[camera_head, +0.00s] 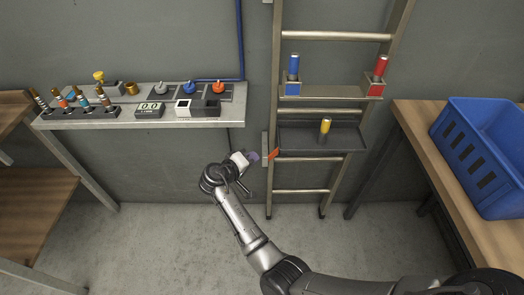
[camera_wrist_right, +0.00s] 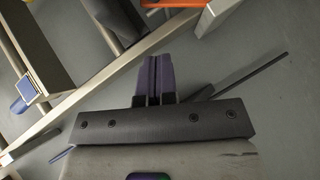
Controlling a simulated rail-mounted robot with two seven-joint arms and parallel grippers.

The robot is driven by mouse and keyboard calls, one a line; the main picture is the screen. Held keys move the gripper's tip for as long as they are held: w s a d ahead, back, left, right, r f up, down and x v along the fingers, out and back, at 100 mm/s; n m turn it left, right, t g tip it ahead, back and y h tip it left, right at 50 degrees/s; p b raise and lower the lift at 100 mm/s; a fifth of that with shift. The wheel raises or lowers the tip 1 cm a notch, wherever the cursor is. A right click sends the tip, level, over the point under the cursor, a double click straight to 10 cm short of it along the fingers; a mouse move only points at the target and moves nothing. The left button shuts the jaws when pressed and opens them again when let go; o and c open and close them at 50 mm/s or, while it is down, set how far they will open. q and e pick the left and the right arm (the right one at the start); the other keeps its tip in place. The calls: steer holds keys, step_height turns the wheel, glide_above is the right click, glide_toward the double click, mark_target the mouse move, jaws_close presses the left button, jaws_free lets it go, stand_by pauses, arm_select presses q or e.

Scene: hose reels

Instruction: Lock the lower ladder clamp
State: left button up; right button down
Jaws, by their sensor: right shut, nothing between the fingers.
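The ladder (camera_head: 277,80) leans upright against the grey wall. The lower clamp (camera_head: 265,144) is a pale bracket beside its left rail, with an orange lever (camera_head: 273,154) at the rail, level with the dark tray. The lever also shows at the top edge of the wrist view (camera_wrist_right: 213,10), partly cut off. My right gripper (camera_head: 254,156) is just left of the clamp, apart from it. Its purple fingers (camera_wrist_right: 153,75) are shut with nothing between them. Whether the lever is locked is unclear. My left gripper is out of view.
A dark tray (camera_head: 345,138) on the ladder holds a yellow-topped cylinder (camera_head: 324,130). Above it a shelf holds blue (camera_head: 293,67) and red (camera_head: 380,68) cylinders. A wall shelf (camera_head: 80,122) with fittings is at left. A blue crate (camera_head: 485,150) stands on the right table.

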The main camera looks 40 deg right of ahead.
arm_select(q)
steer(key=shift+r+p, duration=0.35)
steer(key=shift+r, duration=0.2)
arm_select(e)
steer(key=shift+v, duration=1.8)
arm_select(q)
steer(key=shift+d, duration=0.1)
